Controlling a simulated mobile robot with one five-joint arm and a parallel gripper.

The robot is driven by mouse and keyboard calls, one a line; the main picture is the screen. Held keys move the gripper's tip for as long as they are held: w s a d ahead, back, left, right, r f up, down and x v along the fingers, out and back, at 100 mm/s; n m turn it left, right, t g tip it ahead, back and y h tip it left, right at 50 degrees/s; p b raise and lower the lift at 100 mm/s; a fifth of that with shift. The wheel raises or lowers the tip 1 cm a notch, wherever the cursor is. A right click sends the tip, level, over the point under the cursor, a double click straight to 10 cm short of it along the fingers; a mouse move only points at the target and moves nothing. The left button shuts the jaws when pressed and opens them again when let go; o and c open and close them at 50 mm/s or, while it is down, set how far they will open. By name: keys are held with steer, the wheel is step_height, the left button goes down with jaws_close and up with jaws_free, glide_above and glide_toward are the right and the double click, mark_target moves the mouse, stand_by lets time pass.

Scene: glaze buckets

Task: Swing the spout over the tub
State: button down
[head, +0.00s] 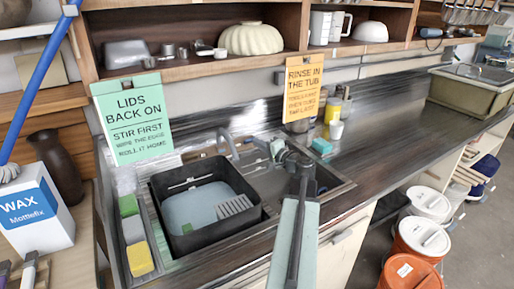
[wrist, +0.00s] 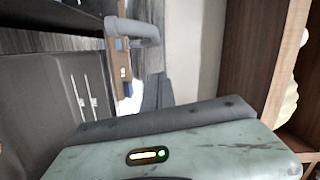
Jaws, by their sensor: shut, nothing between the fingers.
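The grey spout (head: 229,144) rises at the back of the sink, by the black tub's rear right corner. I cannot tell for sure whether its outlet is over the tub. A grey curved pipe, probably the spout, shows at the top of the wrist view (wrist: 135,30). The black tub (head: 215,219) sits in the left part of the sink, with pale liquid inside. My gripper (head: 288,153) is over the sink's right part, to the right of the spout and apparently apart from it. It is shut and empty; its fingertips are hard to make out.
A divided caddy with green, grey and yellow sponges (head: 140,257) stands left of the tub. Hanging signs (head: 132,118) and a low shelf (head: 200,68) bound the space above. Cups (head: 333,112) stand behind my gripper; the right counter (head: 385,140) is largely clear.

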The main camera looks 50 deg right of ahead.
steer(key=w+a+f+b, duration=0.1)
steer(key=w+a, duration=0.1)
steer(key=w, duration=0.6)
steer(key=shift+a, duration=0.2)
steer(key=w+a, duration=0.5)
steer(key=a, duration=0.3)
steer(key=shift+w+a, duration=0.2)
steer(key=shift+w, duration=0.1)
stand_by(0.6)
